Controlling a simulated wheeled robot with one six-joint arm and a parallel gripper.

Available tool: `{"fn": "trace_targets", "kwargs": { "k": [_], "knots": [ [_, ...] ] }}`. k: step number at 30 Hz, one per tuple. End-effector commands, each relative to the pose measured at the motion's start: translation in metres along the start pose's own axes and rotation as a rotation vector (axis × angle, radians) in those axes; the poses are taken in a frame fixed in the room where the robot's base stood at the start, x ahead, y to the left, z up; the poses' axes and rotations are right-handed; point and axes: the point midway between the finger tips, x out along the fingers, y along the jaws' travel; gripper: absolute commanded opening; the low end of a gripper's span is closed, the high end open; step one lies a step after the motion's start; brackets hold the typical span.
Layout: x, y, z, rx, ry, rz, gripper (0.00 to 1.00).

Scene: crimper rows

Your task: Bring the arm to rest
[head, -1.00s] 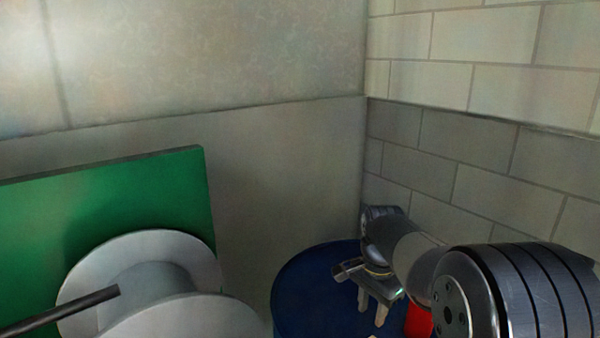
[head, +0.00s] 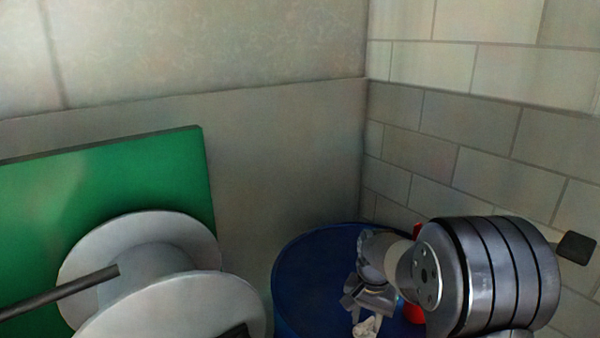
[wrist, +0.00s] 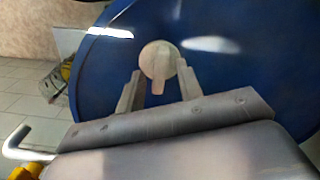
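My gripper (head: 366,318) hangs low over the blue drum (head: 300,290) in the head view, with my arm coming in from the right. In the wrist view its two fingers (wrist: 158,82) stand apart. A beige round knob with a short tab (wrist: 158,62) shows between and just beyond the fingertips, against the blue drum (wrist: 100,60). The tab is clear of both fingers. Whether a fingertip touches the knob's rim I cannot tell. In the head view the fingertips and the knob overlap as one small pale patch.
A red object (head: 413,312) is beside my arm at the drum. A large pale spool (head: 170,305) with a dark rod (head: 60,295) stands left, before a green board (head: 110,190). A plain wall and a block wall (head: 480,170) meet behind the drum.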

Motion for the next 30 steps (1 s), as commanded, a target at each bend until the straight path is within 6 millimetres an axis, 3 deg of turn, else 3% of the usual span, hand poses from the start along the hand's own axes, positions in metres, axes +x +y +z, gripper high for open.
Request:
{"fn": "trace_targets", "kwargs": {
  "k": [16,30],
  "knots": [
    [0.001,0.0,0.0,-0.451,0.0,0.0,0.35],
    [-0.095,0.0,-0.001,-0.457,0.003,-0.001,0.35]
  ]
}}
